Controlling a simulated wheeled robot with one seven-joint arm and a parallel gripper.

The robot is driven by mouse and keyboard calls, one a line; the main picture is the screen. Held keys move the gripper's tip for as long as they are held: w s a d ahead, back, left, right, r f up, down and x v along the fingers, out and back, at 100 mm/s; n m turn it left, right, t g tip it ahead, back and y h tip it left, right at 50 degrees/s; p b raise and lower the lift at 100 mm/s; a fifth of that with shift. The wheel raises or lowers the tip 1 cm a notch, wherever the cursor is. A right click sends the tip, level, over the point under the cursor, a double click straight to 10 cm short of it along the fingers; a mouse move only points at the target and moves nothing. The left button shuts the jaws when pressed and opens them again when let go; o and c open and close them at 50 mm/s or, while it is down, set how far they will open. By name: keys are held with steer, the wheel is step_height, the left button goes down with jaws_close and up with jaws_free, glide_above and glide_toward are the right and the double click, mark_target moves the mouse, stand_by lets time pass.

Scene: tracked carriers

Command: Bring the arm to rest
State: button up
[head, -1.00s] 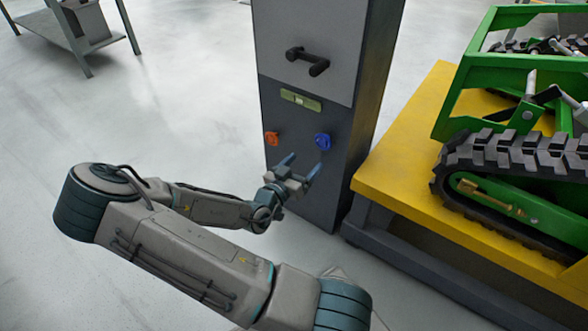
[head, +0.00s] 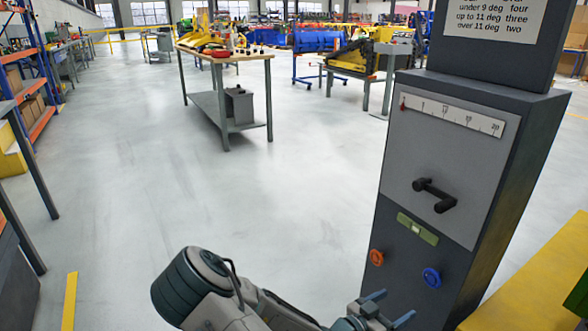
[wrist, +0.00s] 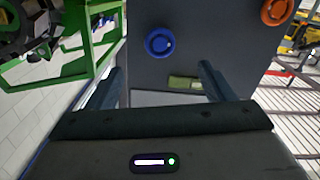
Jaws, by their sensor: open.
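My gripper (head: 391,308) is at the bottom of the head view, in front of the lower part of a dark grey cabinet. Its two fingers are apart and nothing is between them. In the wrist view my gripper (wrist: 160,88) also shows open and empty, facing the cabinet front. My arm is bent, with its elbow at the bottom centre of the head view; the rest of it is cut off by the lower edge.
The cabinet (head: 398,285) carries a black handle (head: 434,195), a green level (head: 417,229), an orange knob (head: 376,258), a blue knob (head: 432,277) and a scale (head: 452,115). A yellow platform (head: 530,280) stands right. A workbench (head: 226,101) stands behind. Floor left of the cabinet is clear.

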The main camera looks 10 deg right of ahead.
steer(key=w+a+r+n+g+y+p, duration=0.15)
steer(key=a+r+n+y+p, duration=0.25)
steer(key=a+r+y+p, duration=1.4)
steer(key=s+r+n+p, duration=0.2)
steer(key=s+r+p, duration=0.3)
steer(key=r, duration=0.6)
steer(key=s+d+r+n+g+h+p, duration=0.1)
steer(key=s+r+p, duration=0.3)
steer(key=r, duration=0.6)
steer(key=s+r+n+g+p, duration=0.1)
steer(key=s+r+n+p, duration=0.3)
steer(key=r, duration=0.7)
steer(key=shift+s+d+r+h+p, duration=0.3)
steer(key=shift+s+r+p, duration=0.05)
steer(key=shift+s+p, duration=0.5)
